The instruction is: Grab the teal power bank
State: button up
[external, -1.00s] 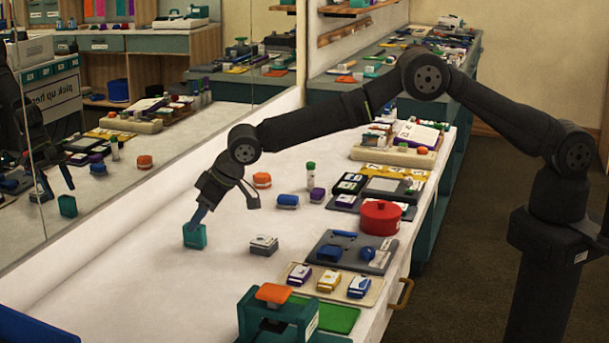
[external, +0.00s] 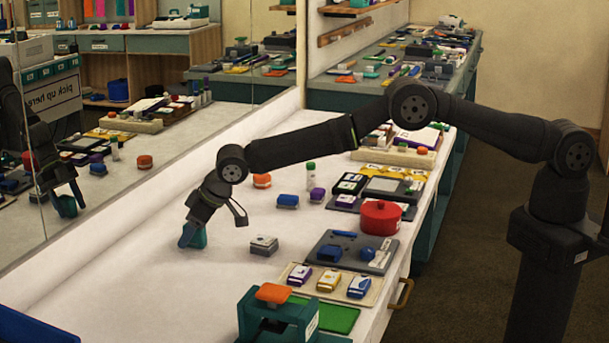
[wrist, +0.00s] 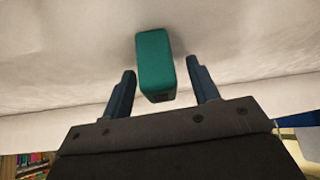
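The teal power bank (external: 201,238) stands upright on the white counter near the mirrored wall. It is partly hidden behind a finger of my gripper (external: 190,234) in the external view. In the wrist view, the power bank (wrist: 154,65) is between the two dark blue fingertips of my gripper (wrist: 162,72), with a gap on each side. My gripper is open, and neither finger visibly touches the power bank.
A grey-and-white block (external: 264,245) sits to the right on the counter. A blue item (external: 288,201) and an orange item (external: 262,181) lie farther back. A mirror (external: 90,190) borders the counter on the left.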

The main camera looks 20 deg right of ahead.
jog(key=c, duration=1.1)
jog(key=shift+r, duration=0.15)
